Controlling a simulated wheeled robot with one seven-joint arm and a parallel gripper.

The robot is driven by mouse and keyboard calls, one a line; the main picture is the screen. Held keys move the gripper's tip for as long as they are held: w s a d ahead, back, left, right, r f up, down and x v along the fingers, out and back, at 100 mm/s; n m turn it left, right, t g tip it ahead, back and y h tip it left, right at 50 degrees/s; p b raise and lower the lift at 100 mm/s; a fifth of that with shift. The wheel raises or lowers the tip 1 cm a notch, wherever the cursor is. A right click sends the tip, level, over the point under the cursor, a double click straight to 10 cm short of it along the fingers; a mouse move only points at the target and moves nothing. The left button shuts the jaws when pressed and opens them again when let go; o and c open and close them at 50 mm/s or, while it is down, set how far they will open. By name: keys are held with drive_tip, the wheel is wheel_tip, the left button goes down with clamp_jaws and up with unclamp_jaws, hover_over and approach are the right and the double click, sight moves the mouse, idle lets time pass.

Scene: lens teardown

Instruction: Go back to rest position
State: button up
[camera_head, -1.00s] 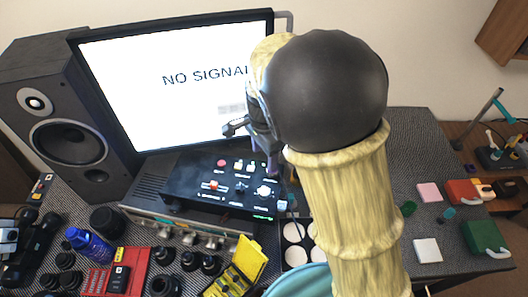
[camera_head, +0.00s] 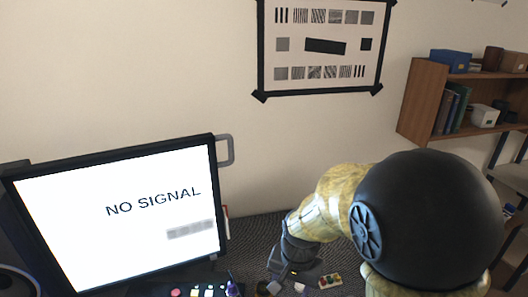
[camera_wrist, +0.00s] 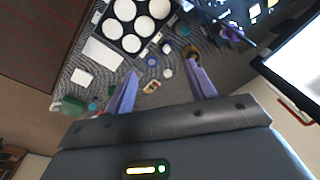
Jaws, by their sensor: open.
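My gripper (camera_wrist: 163,78) is open in the wrist view, with two purple fingers apart and nothing between them. Past the fingers lie the dark grey patterned desk mat and small loose parts, among them a small white, orange and green piece (camera_wrist: 152,87). In the head view my arm reaches from the lower right, and the dark gripper (camera_head: 284,274) points down over the mat, right of the monitor (camera_head: 118,238). The fingertips are hard to make out there.
A black tray with round white wells (camera_wrist: 113,28) lies beyond the gripper in the wrist view, with a white square pad (camera_wrist: 81,76) near it. A wall chart (camera_head: 325,45) and a wooden shelf (camera_head: 422,105) are at the back. Open air surrounds the arm above the desk.

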drive_tip(key=s+d+n+t, duration=0.1)
drive_tip(key=s+d+n, duration=0.3)
drive_tip(key=d, duration=0.5)
drive_tip(key=shift+s+f+t+h+b, duration=0.25)
drive_tip(key=shift+s+t+h+b, duration=0.05)
drive_tip(key=shift+s, duration=0.6)
